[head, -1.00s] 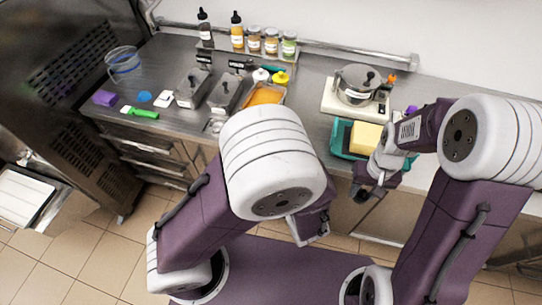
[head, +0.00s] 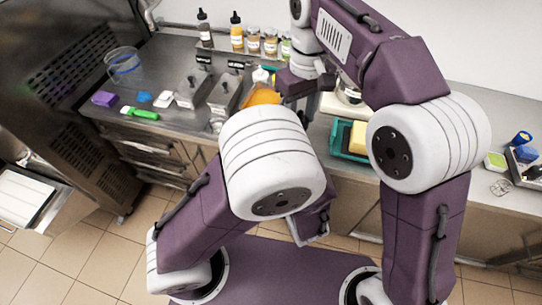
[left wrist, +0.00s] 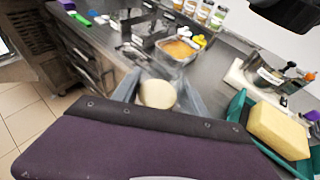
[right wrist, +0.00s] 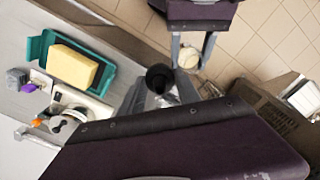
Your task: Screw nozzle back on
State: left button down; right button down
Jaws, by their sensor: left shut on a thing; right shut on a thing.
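My left gripper (head: 312,230) hangs low in front of the counter, partly hidden by its own arm. It is shut on a round cream-coloured thing (left wrist: 157,94), seen end-on in the left wrist view; I cannot tell its full shape. It also shows between that gripper's fingers in the right wrist view (right wrist: 188,57). My right gripper (head: 304,100) is higher, by the counter's front edge near the orange tub. It is shut on a black, round-ended piece (right wrist: 160,77), possibly the nozzle. The cream thing and the black piece are apart.
A teal tray (head: 340,136) with a yellow block (head: 358,136) stands on the counter at right. A tub of orange stuff (head: 262,95), lidded metal bins (head: 225,94) and a row of bottles and jars (head: 254,42) are behind. Open floor lies in front.

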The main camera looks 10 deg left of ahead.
jog(key=shift+n, duration=0.8)
jog(key=s+a, duration=0.1)
jog(key=a, duration=0.1)
jog(key=s+a, duration=0.2)
jog(key=a, duration=0.1)
jog(key=shift+a+r, duration=0.35)
jog(key=shift+s+a, duration=0.2)
jog(key=shift+s, duration=0.1)
jog(key=shift+w, duration=0.15)
jog(key=shift+f, duration=2)
jog(key=shift+f, duration=0.9)
jog(key=shift+f, duration=0.6)
